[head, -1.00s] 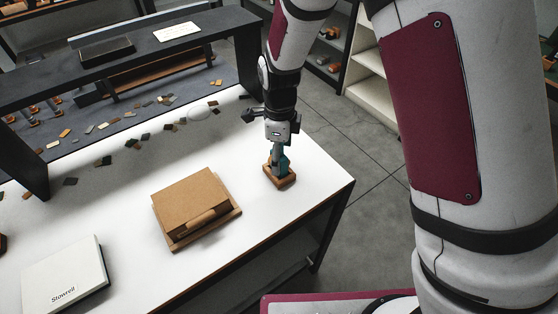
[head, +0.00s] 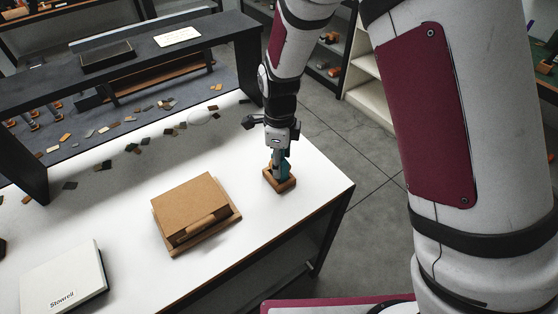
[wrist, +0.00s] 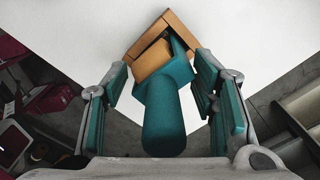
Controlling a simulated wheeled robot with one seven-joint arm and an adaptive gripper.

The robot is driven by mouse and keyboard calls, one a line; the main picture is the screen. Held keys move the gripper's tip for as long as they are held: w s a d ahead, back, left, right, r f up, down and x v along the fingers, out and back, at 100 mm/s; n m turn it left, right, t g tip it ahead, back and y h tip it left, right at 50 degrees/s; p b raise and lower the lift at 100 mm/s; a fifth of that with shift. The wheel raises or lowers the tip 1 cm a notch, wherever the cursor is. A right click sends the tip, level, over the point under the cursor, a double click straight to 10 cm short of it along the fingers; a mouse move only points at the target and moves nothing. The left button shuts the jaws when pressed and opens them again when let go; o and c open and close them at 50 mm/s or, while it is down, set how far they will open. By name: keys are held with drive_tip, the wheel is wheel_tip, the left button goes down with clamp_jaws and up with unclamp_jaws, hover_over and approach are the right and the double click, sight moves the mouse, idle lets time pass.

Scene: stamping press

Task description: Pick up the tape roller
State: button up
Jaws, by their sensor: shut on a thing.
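The tape roller has a teal handle (wrist: 163,120) and a tan head (wrist: 152,60). It stands handle-up at a small wooden holder (head: 281,183) near the right corner of the white table; in the wrist view the holder's frame (wrist: 178,28) shows around the head. My gripper (head: 281,160) points down from above and is shut on the tape roller, with a teal-padded finger on each side of the handle in the wrist view. I cannot tell whether the roller's head still touches the holder.
A brown cardboard box (head: 190,200) lies left of the holder. A white box (head: 65,275) is at the front left. A dark raised shelf (head: 120,50) spans the back, with several small coloured chips (head: 70,185) below it. The table's right edge is close to the holder.

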drive_tip(key=shift+w+r, duration=0.1)
drive_tip(key=shift+r, duration=0.25)
drive_tip(key=r, duration=0.1)
drive_tip(key=s+r, duration=0.1)
drive_tip(key=shift+r, duration=0.35)
drive_tip(key=s+d+r, duration=0.1)
drive_tip(key=s, duration=1.4)
drive_tip(key=shift+r+p, duration=0.15)
drive_tip(key=shift+p, duration=0.2)
drive_tip(key=shift+d, duration=0.1)
